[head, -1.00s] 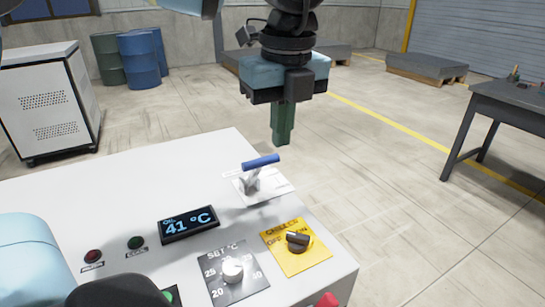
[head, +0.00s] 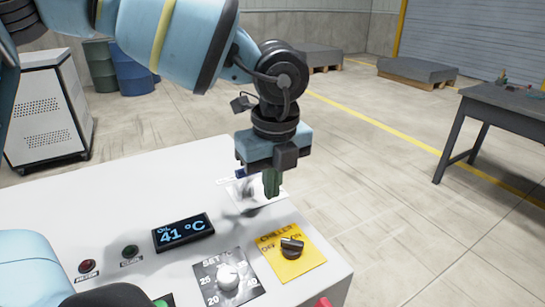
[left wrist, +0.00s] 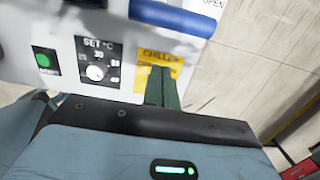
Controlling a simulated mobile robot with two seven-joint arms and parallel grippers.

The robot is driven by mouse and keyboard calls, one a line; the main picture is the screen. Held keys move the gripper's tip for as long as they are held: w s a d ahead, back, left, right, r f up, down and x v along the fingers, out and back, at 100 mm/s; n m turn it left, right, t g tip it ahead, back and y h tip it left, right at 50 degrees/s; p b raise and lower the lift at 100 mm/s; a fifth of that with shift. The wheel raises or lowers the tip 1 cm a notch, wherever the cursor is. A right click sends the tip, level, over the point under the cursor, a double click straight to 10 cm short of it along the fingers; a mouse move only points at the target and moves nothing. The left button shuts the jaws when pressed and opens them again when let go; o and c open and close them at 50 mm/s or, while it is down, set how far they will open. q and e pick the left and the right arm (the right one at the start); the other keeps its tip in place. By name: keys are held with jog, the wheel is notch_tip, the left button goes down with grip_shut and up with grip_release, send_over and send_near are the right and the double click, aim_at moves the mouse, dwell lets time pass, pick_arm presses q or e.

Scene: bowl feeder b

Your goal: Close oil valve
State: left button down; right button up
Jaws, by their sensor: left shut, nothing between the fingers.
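The oil valve's blue handle (head: 240,174) shows only at its left end in the head view; my left gripper hides the rest. The grey valve body (head: 249,196) stands on a white plate on the panel. In the left wrist view the blue handle (left wrist: 172,16) crosses the top edge, beside an "OPEN" label. My left gripper (head: 272,194) points down with its green fingers shut and empty, just right of the valve. Its fingers (left wrist: 163,90) also show in the wrist view, apart from the handle there. Contact cannot be told from the head view. My right gripper is not in view.
The white panel carries an oil display (head: 183,233) reading 41 °C, a set-temperature knob (head: 228,277) and a yellow chiller switch plate (head: 290,268) close in front of the gripper. A grey table (head: 510,105) stands at the right.

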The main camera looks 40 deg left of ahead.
aim_at(249, 179)
pick_arm(q)
jog(key=a, duration=0.1)
jog(key=w+a+p, duration=0.1)
jog(key=a+r, duration=0.1)
jog(key=shift+w+a, duration=0.15)
jog(key=shift+a, duration=0.1)
jog(key=shift+r+p, duration=0.1)
jog(key=shift+p, duration=0.2)
